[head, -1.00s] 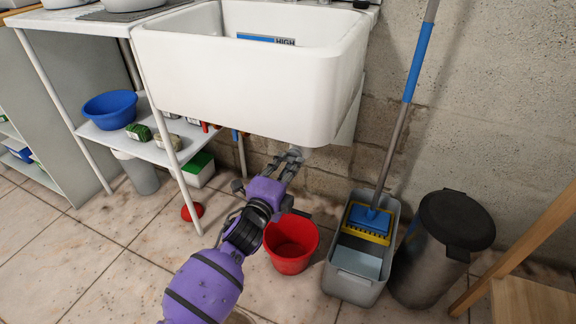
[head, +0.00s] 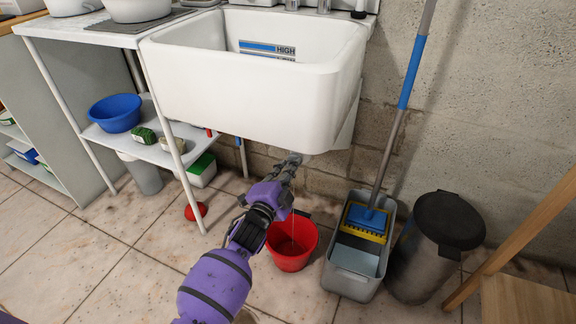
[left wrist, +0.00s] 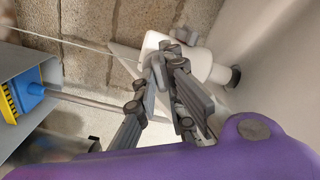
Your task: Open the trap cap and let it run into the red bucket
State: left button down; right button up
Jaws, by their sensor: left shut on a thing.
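The white trap (left wrist: 200,64) hangs under the sink; in the head view its underside shows grey-white (head: 295,157) at my fingertips. My left gripper (head: 289,166) reaches up to it from below. In the left wrist view the gripper (left wrist: 164,62) is shut on the trap cap at the trap's lower end; the fingers largely hide the cap. A thin pale stream runs from there, crossing the left wrist view to the left edge. The red bucket (head: 283,262) stands on the floor below, and the stream drops into it. My right gripper is not in view.
The white sink (head: 240,95) overhangs the trap. A grey mop bucket (head: 350,285) with a blue mop (head: 368,218) stands right of the red bucket, beside a dark bin (head: 425,262). A shelf with a blue bowl (head: 115,112) is at left. Open tiles lie at front left.

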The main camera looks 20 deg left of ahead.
pick_arm(q)
jog(key=shift+n+p, duration=1.65)
jog(key=shift+n, duration=12.55)
jog(key=c, duration=1.8)
grip_release()
jog(key=shift+c, duration=0.2)
jog(key=shift+s, duration=0.15)
